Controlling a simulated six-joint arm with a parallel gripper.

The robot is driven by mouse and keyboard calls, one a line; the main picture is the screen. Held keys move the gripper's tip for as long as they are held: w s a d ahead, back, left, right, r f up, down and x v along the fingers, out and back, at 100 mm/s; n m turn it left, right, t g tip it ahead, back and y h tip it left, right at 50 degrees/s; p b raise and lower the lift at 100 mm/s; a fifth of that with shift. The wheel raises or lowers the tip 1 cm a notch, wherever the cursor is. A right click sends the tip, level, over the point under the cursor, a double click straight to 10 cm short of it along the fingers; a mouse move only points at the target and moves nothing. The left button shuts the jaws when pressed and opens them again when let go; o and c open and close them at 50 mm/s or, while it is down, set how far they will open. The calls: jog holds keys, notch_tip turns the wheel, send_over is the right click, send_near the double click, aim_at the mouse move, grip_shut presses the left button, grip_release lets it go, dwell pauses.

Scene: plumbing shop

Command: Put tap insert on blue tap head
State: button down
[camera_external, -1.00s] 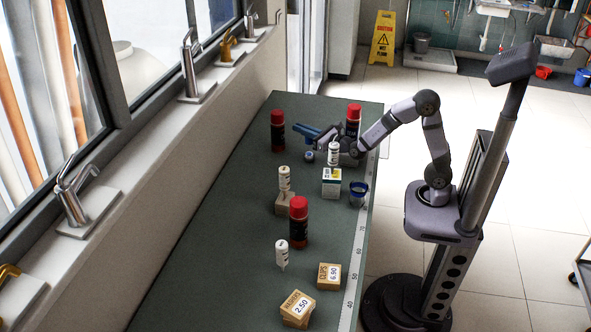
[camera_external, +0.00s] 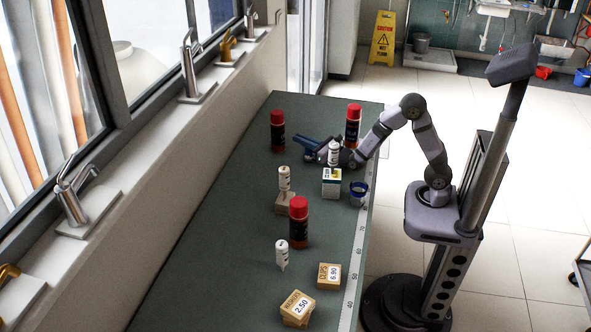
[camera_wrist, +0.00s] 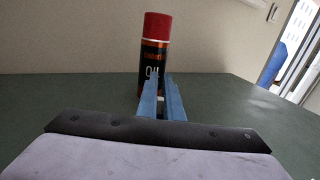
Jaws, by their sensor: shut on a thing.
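My gripper (camera_external: 301,143) is low over the far part of the workbench, its blue fingers pointing left. In the wrist view its fingers (camera_wrist: 161,100) are close together, with a small pale thing (camera_wrist: 160,98) between them. Most of that thing is hidden, so I cannot tell whether it is the tap insert or the blue tap head. I cannot make out either one for certain elsewhere on the bench.
A red-capped oil can (camera_wrist: 155,50) stands just beyond the fingers. The bench's left side (camera_external: 215,245) is clear.

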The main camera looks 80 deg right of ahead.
jog(key=shift+f, duration=0.15)
jog(key=c, duration=1.9)
grip_release()
jog(key=shift+r, duration=0.25)
jog(key=b+v, duration=0.1)
jog(key=v, duration=0.4)
jog(key=shift+s+a+f+b, duration=0.1)
jog(key=shift+s+f+b, duration=0.15)
jog(key=shift+b, duration=0.1)
jog(key=shift+b+v, duration=0.95)
jog(key=shift+v, duration=0.05)
jog(key=shift+r, duration=0.15)
